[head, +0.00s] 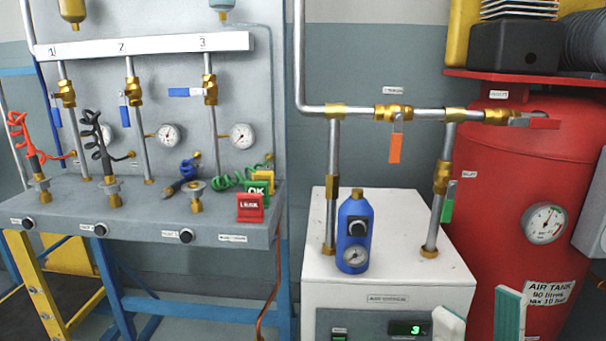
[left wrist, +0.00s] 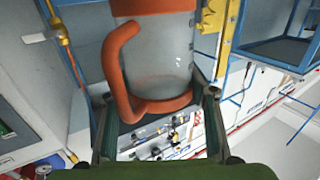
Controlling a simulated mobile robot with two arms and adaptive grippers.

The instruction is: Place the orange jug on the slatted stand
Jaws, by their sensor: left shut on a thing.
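The orange jug (left wrist: 165,50) shows close up in the left wrist view, with a clear greyish body, orange bands and an orange handle on its left side. My left gripper (left wrist: 157,100) has a finger on each side of the jug and is shut on it. The jug and my left gripper do not show in the head view. My right gripper (head: 480,322) is at the lower right of the head view, its two pale fingers apart with nothing seen between them. I cannot make out the slatted stand in either view.
A white air dryer (head: 388,280) bears a blue bottle-shaped unit (head: 354,230) with a gauge. A red air tank (head: 520,200) stands at the right. A grey bench (head: 130,230) with valves, gauges and coiled hoses fills the left.

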